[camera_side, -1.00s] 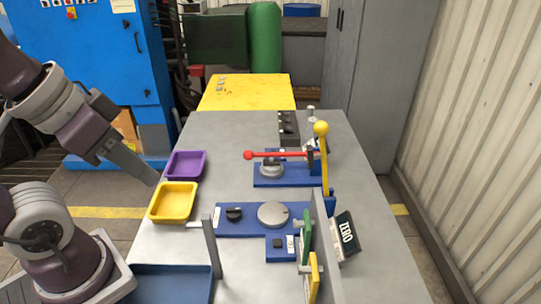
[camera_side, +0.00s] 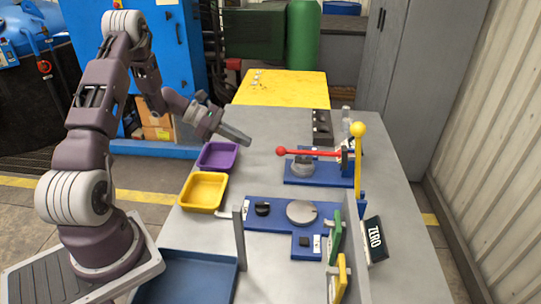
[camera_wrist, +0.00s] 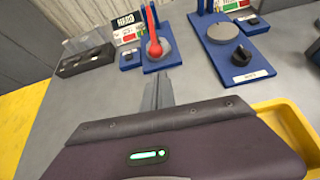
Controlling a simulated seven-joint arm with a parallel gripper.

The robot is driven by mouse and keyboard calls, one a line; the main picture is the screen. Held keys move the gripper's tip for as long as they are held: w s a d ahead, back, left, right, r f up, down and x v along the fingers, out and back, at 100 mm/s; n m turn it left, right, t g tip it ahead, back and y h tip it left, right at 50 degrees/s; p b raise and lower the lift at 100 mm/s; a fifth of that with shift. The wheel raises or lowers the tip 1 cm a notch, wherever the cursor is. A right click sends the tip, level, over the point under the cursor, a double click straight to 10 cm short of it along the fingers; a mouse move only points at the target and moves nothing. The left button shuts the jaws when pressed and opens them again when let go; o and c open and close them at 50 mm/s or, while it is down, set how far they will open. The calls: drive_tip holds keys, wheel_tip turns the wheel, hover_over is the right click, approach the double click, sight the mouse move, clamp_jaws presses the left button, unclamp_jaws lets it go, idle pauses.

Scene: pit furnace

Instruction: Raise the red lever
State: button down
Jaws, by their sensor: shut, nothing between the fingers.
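The red lever (camera_side: 310,152) lies about level above a blue base plate (camera_side: 316,173). Its red ball end points left, toward my arm. In the wrist view the red lever (camera_wrist: 151,32) stands beyond my fingers, with its ball end nearest me. My gripper (camera_side: 249,143) is shut and empty. It is left of the ball and a little higher in the side view, with a gap between them. In the wrist view my gripper (camera_wrist: 158,92) shows its fingers together, pointing at the lever's base plate.
A purple tray (camera_side: 218,157) and a yellow tray (camera_side: 203,192) are on the table's left. A yellow-knobbed upright lever (camera_side: 358,155) stands right of the red one. A blue plate with a dial (camera_side: 302,211) lies in front. A grey post (camera_side: 238,240) stands near the blue tray (camera_side: 187,277).

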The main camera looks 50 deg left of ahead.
drive_tip(key=shift+a+f, duration=0.2)
drive_tip(key=shift+f, duration=0.05)
drive_tip(key=x, duration=1)
drive_tip(key=shift+r, duration=0.1)
